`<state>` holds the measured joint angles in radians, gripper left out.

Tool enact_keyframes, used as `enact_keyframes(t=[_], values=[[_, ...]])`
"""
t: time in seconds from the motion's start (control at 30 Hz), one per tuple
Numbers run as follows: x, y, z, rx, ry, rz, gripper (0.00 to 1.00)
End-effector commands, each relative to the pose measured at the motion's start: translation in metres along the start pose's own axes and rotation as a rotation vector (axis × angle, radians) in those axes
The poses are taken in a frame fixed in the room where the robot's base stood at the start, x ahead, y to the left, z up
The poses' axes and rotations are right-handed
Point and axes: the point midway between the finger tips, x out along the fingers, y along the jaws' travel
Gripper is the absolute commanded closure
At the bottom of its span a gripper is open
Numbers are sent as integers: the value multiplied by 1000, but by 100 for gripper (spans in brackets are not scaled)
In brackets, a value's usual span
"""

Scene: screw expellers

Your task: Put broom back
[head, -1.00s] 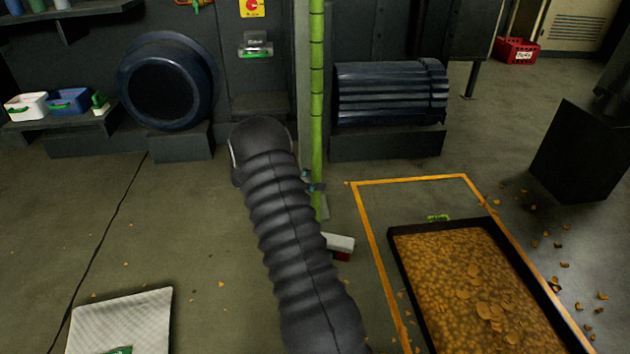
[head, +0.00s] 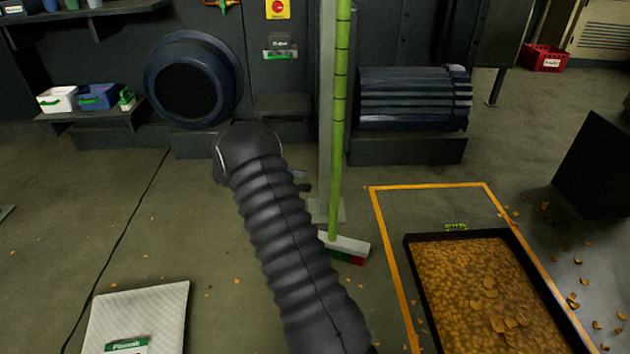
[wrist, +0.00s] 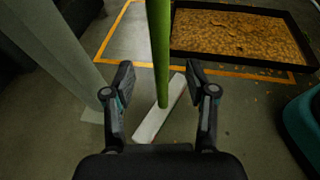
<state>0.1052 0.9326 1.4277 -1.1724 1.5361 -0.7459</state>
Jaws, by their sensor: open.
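The broom has a long green handle (head: 340,120) and a white-and-red head (head: 350,246) resting on the floor. It stands upright, close in front of a grey post (head: 325,150). My gripper (head: 301,181) is partly hidden behind my dark ribbed arm in the head view, left of the handle with a gap. In the wrist view my gripper (wrist: 160,80) is open, and the green handle (wrist: 160,50) shows between its fingertips, beyond them. The fingers do not appear to touch it. The white broom head (wrist: 158,112) lies below. The handle's top is out of view.
A black tray of brown chips (head: 412,262) lies right, within yellow floor lines (head: 385,230). Loose chips litter the floor beside it. A white mat (head: 140,310) lies front left. A dark ribbed drum (head: 412,98) and round housing (head: 190,80) stand behind. Floor at left is mostly clear.

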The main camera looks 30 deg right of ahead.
Motion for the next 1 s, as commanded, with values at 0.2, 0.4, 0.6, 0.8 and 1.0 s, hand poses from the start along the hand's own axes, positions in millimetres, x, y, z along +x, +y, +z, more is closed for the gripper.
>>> enact_keyframes(t=[0.2,0.4,0.6,0.8,1.0], values=[[-14,-3,7,16,16,-1,43],[-35,-28,44,129,137,-13,43],[-61,-72,86,291,316,-41,43],[-86,-123,120,454,496,-75,43],[-109,-179,145,615,679,-122,43]])
